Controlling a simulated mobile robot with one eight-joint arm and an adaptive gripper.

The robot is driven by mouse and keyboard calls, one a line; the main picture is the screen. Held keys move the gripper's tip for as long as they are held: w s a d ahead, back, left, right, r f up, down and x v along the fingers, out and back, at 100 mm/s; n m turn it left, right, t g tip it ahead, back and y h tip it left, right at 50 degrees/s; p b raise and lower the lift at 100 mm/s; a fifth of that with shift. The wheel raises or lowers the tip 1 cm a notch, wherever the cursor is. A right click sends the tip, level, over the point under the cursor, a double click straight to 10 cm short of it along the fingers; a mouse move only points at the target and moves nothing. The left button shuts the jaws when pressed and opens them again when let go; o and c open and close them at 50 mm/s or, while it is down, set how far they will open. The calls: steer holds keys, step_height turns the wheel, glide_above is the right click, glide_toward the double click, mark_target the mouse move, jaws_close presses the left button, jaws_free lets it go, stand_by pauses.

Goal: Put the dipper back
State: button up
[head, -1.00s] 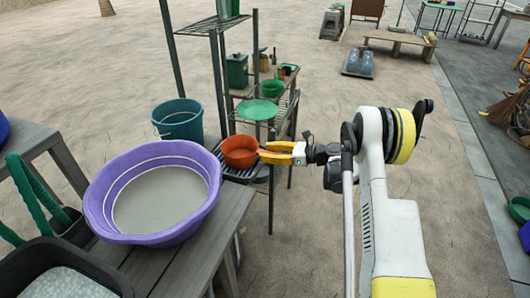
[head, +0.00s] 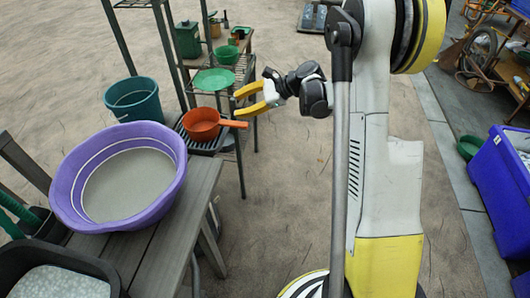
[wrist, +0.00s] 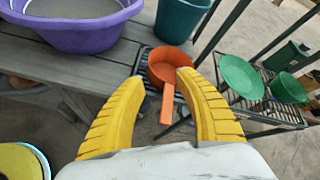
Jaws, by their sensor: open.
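The orange dipper (head: 202,124) sits upright on a dark slatted shelf (head: 196,144) of the metal rack, with its handle (head: 234,123) pointing right towards my gripper. My gripper (head: 242,103) is open and empty, with yellow fingers, just right of the dipper and apart from it. In the wrist view the dipper's bowl (wrist: 168,62) lies beyond the open fingertips. Its handle points back between the fingers, and neither finger appears to hold it.
A purple basin (head: 70,190) of grey mix stands on the wooden bench (head: 190,205) at left. A teal bucket (head: 134,100) is behind it. Green plates and bowls (head: 214,80) sit on the rack. A blue crate (head: 500,185) is at right. Ground right of the rack is clear.

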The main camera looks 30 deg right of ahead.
steer(key=s+a+r+n+g+h, duration=0.1)
steer(key=s+a+r+n+h, duration=0.15)
steer(key=s+r+n, duration=0.4)
steer(key=s+a+r+n+h, duration=0.2)
steer(key=s+a+r+n, duration=0.15)
steer(key=s, duration=0.55)
steer(key=s+n+t+h, duration=0.1)
steer(key=s+n+h, duration=0.3)
steer(key=s+n, duration=0.5)
steer(key=s+f, duration=0.1)
steer(key=s, duration=0.6)
steer(key=shift+d+n+h, duration=0.15)
steer(key=shift+n+h, duration=0.2)
steer(key=shift+n, duration=0.05)
